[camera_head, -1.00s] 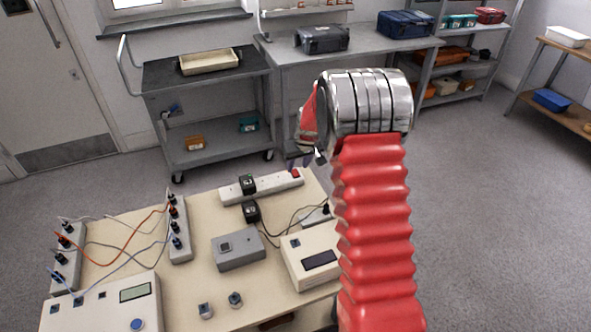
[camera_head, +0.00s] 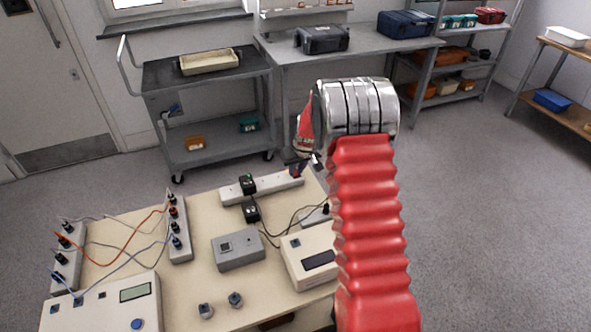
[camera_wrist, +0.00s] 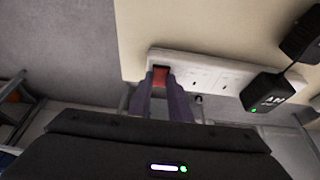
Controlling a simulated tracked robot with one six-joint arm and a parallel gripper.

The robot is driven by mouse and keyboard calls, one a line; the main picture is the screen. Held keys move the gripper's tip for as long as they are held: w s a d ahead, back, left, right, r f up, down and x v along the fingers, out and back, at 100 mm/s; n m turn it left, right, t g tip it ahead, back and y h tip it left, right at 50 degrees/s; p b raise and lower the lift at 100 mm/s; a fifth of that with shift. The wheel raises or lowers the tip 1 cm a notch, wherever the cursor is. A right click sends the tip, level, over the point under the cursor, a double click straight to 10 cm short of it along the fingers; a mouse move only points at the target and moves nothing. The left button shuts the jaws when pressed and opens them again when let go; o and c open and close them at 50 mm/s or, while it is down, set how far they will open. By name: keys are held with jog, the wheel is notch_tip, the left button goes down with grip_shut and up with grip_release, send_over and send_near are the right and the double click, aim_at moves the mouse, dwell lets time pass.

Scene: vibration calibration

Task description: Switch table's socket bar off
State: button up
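The white socket bar (camera_head: 272,187) lies along the back edge of the beige table (camera_head: 188,278), with a black plug (camera_head: 247,184) in it. In the head view my gripper (camera_head: 297,170) is over the bar's right end and hides the switch. I cannot tell whether it touches the switch.
Beside the bar are a black adapter (camera_head: 251,213) with cables, a grey box (camera_head: 238,251) and a cream instrument (camera_head: 312,257). Terminal strips with coloured leads (camera_head: 178,228) stand at the left. A cart (camera_head: 208,120) and a bench (camera_head: 370,50) are behind.

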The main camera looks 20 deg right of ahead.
grip_shut()
jog(key=shift+w, duration=0.15)
jog(key=shift+a+g, duration=0.1)
jog(key=shift+g, duration=0.2)
jog(key=shift+w+r+g, duration=0.1)
jog(key=shift+w+g, duration=0.25)
jog(key=shift+g, duration=0.65)
jog(key=o, duration=0.6)
grip_release()
jog(key=shift+c, duration=0.2)
